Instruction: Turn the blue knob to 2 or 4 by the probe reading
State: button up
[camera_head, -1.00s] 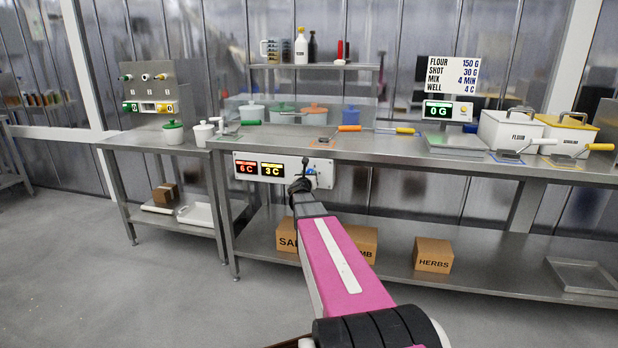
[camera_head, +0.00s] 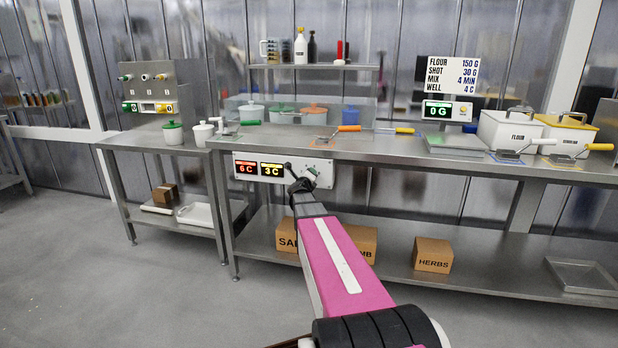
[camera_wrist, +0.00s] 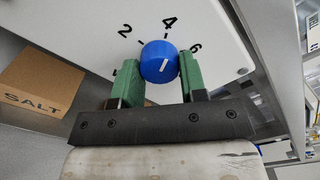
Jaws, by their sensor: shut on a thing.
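The blue knob (camera_wrist: 157,56) sits on a white panel face (camera_wrist: 210,30) in the wrist view. My gripper (camera_wrist: 161,77) has its green fingers on either side of the knob and is shut on it. A short white mark shows on the knob's right half, slanting up and right. Printed 2, 4 and 6 surround it; another mark at the left is mostly hidden by a finger. In the head view, the panel (camera_head: 328,178) has a red display (camera_head: 245,168) reading 6 C and a yellow display (camera_head: 272,169) reading 3 C. My gripper (camera_head: 312,172) covers the knob there.
The panel hangs under the front edge of the steel bench (camera_head: 400,150). A sign (camera_head: 453,77) lists WELL 4 C. A SALT box (camera_wrist: 40,82) stands left of the panel in the wrist view, and a HERBS box (camera_head: 433,255) is on the lower shelf.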

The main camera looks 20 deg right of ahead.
jog(key=shift+n, duration=0.5)
jog(key=o, duration=0.9)
jog(key=v, duration=1)
jog(key=shift+s+a, duration=0.3)
